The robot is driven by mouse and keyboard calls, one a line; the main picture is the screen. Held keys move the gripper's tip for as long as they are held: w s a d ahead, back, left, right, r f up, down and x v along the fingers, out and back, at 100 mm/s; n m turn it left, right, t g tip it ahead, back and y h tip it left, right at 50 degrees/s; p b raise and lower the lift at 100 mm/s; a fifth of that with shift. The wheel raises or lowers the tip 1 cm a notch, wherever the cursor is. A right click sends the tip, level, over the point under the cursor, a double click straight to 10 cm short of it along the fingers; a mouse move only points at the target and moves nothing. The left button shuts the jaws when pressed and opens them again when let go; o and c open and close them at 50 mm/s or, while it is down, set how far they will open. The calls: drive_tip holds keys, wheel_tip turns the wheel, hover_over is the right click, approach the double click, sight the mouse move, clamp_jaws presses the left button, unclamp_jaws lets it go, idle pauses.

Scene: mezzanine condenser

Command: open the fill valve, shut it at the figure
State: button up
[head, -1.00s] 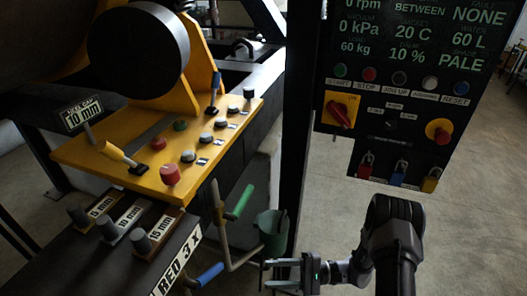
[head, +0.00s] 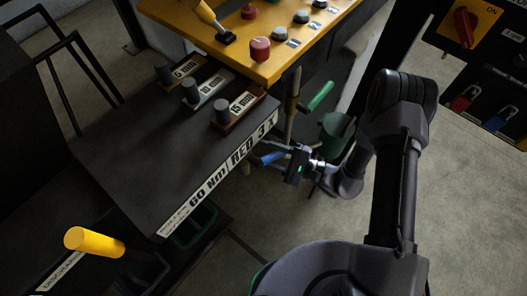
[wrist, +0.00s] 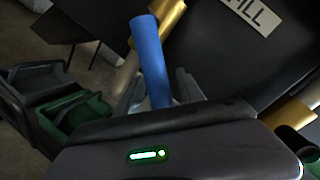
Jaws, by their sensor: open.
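The blue lever handle (head: 268,159) shows beside the pipework under the yellow console. In the wrist view the same blue handle (wrist: 150,60) stands nearly upright in front of a brass fitting (wrist: 170,15). A white plate reading FILL (wrist: 254,13) is just right of it. My gripper (head: 270,147) is open, with its fingers pointing left at the handle. In the wrist view my gripper (wrist: 160,92) has a finger on each side of the handle's lower end. Contact cannot be told. The panel's readout is out of view now.
A green handle (head: 320,96) and a green cup (head: 335,135) are close above my gripper. The dark shelf (head: 130,150) with labelled blocks is at left. The yellow console (head: 290,60) overhangs. The switch panel (head: 480,60) is at right. Open floor lies below right.

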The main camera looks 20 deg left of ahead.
drive_tip(key=shift+a, duration=0.15)
clamp_jaws()
idle(1.4)
